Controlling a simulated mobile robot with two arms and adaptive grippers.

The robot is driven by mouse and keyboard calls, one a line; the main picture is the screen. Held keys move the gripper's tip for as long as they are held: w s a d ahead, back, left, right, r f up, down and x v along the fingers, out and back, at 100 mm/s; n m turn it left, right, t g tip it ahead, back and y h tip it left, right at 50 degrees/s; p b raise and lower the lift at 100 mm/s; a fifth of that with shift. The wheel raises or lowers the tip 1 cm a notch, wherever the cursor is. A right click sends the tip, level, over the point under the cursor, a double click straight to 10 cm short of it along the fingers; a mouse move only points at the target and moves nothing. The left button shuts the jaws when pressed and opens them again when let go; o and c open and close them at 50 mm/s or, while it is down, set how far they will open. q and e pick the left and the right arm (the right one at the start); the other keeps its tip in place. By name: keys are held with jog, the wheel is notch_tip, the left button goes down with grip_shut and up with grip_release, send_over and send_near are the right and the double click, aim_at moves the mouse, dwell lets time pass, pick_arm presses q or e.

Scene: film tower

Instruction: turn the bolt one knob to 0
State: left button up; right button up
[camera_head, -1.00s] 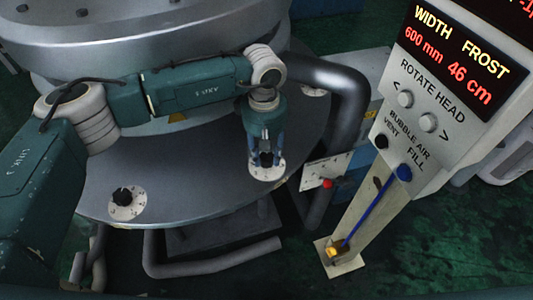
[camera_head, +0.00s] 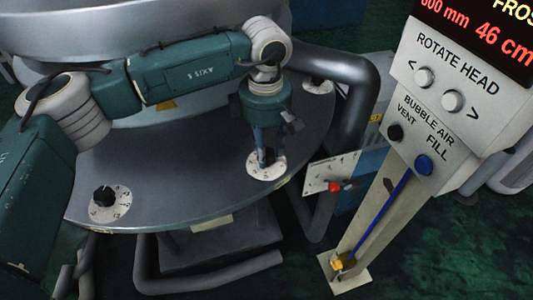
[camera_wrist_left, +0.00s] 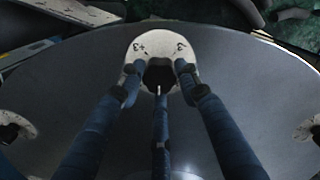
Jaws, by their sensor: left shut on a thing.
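My left gripper (camera_head: 267,160) points down at the middle dial on the grey round deck, its fingers shut on a dark knob (camera_wrist_left: 160,74). In the left wrist view the fingers close around this knob from both sides and from the near side. Its pale dial plate (camera_head: 258,174) lies under the fingertips. In the wrist view the plate (camera_wrist_left: 148,40) shows "+3" at left and a 3 at right. The knob's pointer is not clear. I cannot read which bolt this dial belongs to. My right gripper is not in view.
Another black knob (camera_head: 104,196) on a white dial sits at the deck's left; a third dial (camera_head: 317,87) sits at the right near a thick bent pipe (camera_head: 357,105). A control panel (camera_head: 440,110) with buttons and red readouts stands at the right.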

pick_arm(q)
jog(key=shift+n, duration=0.3)
jog(key=o, duration=1.2)
jog(key=shift+c, duration=0.2)
jog(key=shift+r, duration=0.15)
notch_tip(320, 180, up, 12)
jog(key=shift+s, duration=0.15)
